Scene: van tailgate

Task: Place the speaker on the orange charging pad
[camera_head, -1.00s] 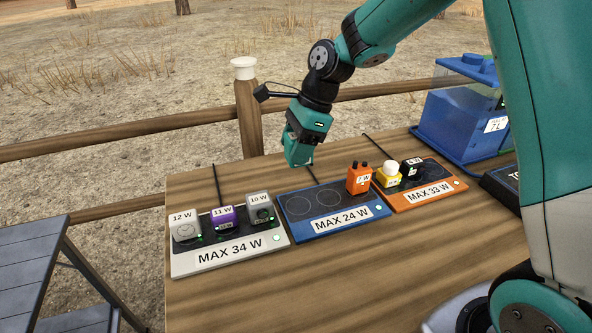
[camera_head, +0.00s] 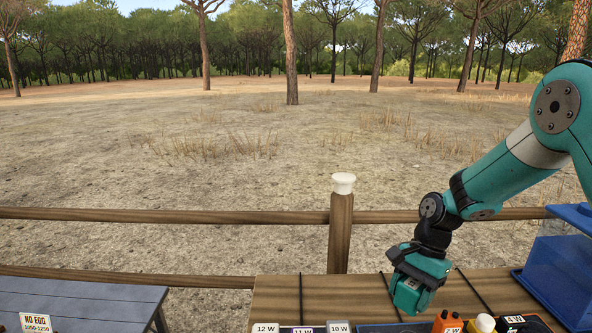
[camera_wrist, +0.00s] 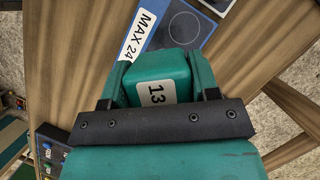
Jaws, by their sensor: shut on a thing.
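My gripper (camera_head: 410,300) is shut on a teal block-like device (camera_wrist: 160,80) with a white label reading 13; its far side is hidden. I cannot tell from its look alone whether it is the speaker. In the wrist view it is held between the two fingers, near the blue pad (camera_wrist: 158,42) marked MAX 24. The orange pad is below the edge of the head view now. The yellow device with a white top (camera_head: 485,323) and the black 4 W device (camera_head: 514,323), earlier on that pad, show at the bottom edge.
An orange device (camera_head: 447,323) stands left of the yellow one. White 12 W (camera_head: 265,328), purple 11 W (camera_head: 302,330) and grey 10 W (camera_head: 338,327) devices show at the bottom. A blue bin (camera_head: 562,265) stands at the right. A wooden fence (camera_head: 180,214) runs behind the table (camera_head: 310,292).

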